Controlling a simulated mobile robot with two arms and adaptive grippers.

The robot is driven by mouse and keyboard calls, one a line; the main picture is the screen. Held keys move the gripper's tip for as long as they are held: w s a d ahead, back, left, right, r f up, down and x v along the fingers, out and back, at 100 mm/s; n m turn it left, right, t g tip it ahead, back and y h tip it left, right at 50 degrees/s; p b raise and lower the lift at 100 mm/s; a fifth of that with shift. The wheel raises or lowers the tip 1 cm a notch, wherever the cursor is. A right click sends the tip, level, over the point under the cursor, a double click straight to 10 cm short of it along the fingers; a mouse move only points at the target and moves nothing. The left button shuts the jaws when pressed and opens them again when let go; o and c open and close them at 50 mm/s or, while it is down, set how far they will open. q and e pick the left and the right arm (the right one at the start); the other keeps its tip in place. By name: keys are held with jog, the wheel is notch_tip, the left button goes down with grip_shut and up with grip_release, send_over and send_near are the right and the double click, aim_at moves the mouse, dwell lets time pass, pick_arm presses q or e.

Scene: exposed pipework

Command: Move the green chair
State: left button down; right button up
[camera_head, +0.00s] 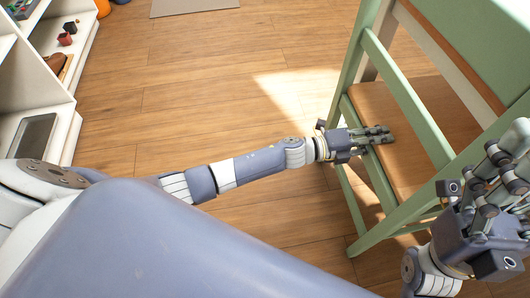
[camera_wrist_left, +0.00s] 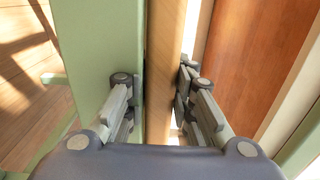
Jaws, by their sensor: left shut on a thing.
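The green chair (camera_head: 410,105) stands on the right in the head view, with a green frame and a brown wooden seat. My left gripper (camera_head: 382,135) is at the side edge of the seat and is shut on the chair. In the left wrist view, my left fingers (camera_wrist_left: 160,100) lie on either side of a pale wooden edge, with a green bar of the chair (camera_wrist_left: 92,50) at left. My right gripper (camera_head: 510,160) is at the lower right, its fingers spread and empty, in front of the chair in the picture.
A white shelf (camera_head: 70,95) with small objects stands at the left. A grey mat (camera_head: 195,5) lies at the top of the head view. The wooden floor (camera_head: 200,100) between shelf and chair is clear.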

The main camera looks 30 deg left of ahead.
pick_arm(q)
jog(key=shift+s+f, duration=0.25)
jog(key=shift+f, duration=0.15)
jog(key=c, duration=1.3)
grip_release()
jog(key=shift+a, duration=0.2)
jog(key=shift+r, duration=0.2)
jog(key=shift+w+r, duration=0.1)
jog(key=shift+r, duration=0.05)
jog(key=p+v, duration=0.3)
jog(key=v, duration=0.9)
jog(key=shift+p, duration=0.35)
